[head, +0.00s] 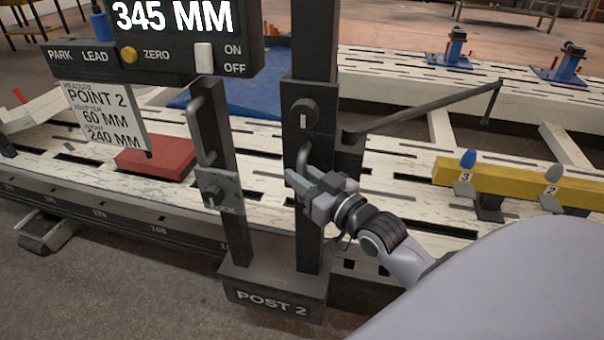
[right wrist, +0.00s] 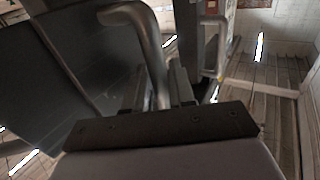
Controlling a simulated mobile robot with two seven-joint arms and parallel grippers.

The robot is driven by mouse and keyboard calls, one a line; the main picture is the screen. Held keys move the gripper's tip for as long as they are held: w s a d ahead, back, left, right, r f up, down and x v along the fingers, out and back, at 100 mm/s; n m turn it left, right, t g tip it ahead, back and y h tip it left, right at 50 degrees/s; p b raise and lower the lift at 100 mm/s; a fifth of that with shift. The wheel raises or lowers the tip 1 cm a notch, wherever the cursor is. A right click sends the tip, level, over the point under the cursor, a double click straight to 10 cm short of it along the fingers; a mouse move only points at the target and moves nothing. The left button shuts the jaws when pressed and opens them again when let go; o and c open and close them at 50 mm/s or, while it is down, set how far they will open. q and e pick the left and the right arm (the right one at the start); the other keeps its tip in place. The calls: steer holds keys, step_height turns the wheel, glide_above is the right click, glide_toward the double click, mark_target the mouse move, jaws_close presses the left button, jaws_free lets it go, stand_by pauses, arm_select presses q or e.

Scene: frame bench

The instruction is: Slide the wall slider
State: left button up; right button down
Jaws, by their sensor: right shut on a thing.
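The dark slider carriage (head: 322,116) sits on the right upright of the post stand, with a round knob on its face and a long measuring arm (head: 425,109) reaching right. A bent grey handle (head: 303,154) is on its lower front. My right gripper (head: 312,182) is shut on this handle, from the lower right. In the right wrist view the handle (right wrist: 152,48) runs down between the fingers (right wrist: 160,88); its lower part is hidden. The display (head: 180,17) reads 345 MM. My left gripper is not in view.
The left upright (head: 232,220) carries another handle (head: 197,130) and a plate with a small knob (head: 216,190). A card (head: 103,112) reads POINT 2, 60 MM, 240 MM. A yellow rail (head: 520,184) with numbered pegs lies right. A red block (head: 155,158) lies left.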

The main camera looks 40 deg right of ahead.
steer(key=shift+r, duration=0.45)
steer(key=c, duration=1.1)
jaws_free()
steer(key=shift+f, duration=0.15)
steer(key=shift+s+d, duration=0.25)
steer(key=shift+s, duration=1.55)
steer(key=shift+s+d, duration=0.2)
steer(key=shift+s, duration=1.55)
